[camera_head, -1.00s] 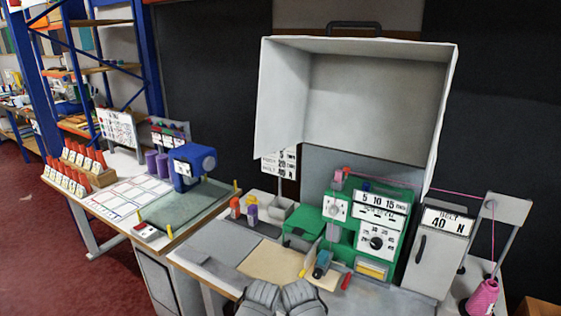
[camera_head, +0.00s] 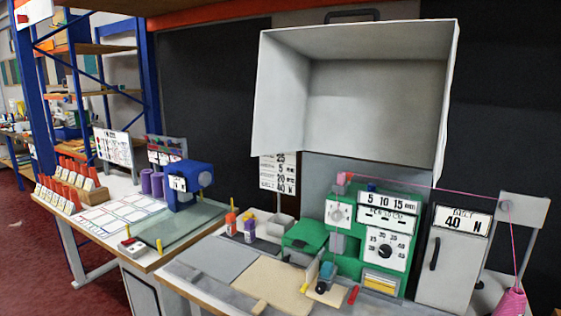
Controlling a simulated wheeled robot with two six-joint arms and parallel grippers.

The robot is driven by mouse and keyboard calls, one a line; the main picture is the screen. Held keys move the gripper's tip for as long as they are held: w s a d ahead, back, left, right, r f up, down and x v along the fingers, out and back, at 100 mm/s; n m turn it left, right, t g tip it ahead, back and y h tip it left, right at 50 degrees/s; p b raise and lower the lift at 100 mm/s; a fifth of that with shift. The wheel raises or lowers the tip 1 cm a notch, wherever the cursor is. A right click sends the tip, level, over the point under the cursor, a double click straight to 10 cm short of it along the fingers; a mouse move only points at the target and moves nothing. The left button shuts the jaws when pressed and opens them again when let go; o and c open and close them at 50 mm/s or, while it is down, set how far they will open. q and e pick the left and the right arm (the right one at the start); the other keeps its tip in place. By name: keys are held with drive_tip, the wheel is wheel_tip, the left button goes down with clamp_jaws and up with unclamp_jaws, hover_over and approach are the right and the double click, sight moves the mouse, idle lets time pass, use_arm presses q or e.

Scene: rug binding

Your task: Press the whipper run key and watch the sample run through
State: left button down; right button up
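The green whipper machine (camera_head: 375,245) stands on the right bench under a raised pale hood (camera_head: 372,110). Its front has a 5 10 15 mm label strip, a second label below it and a round dial (camera_head: 385,250). A small teal block with a dark front (camera_head: 325,277) sits at its foot. A pink thread runs from the machine's top to the right, over a grey post plate (camera_head: 523,209), down to a pink cone (camera_head: 511,302). I cannot tell which part is the run key. Neither gripper is in view.
A grey cabinet marked 40 N (camera_head: 453,265) stands right of the machine. A tan board (camera_head: 268,283) lies in front. Orange and purple bottles (camera_head: 240,226) stand left. A blue machine (camera_head: 188,184) and red-topped cards (camera_head: 70,185) are on the left bench.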

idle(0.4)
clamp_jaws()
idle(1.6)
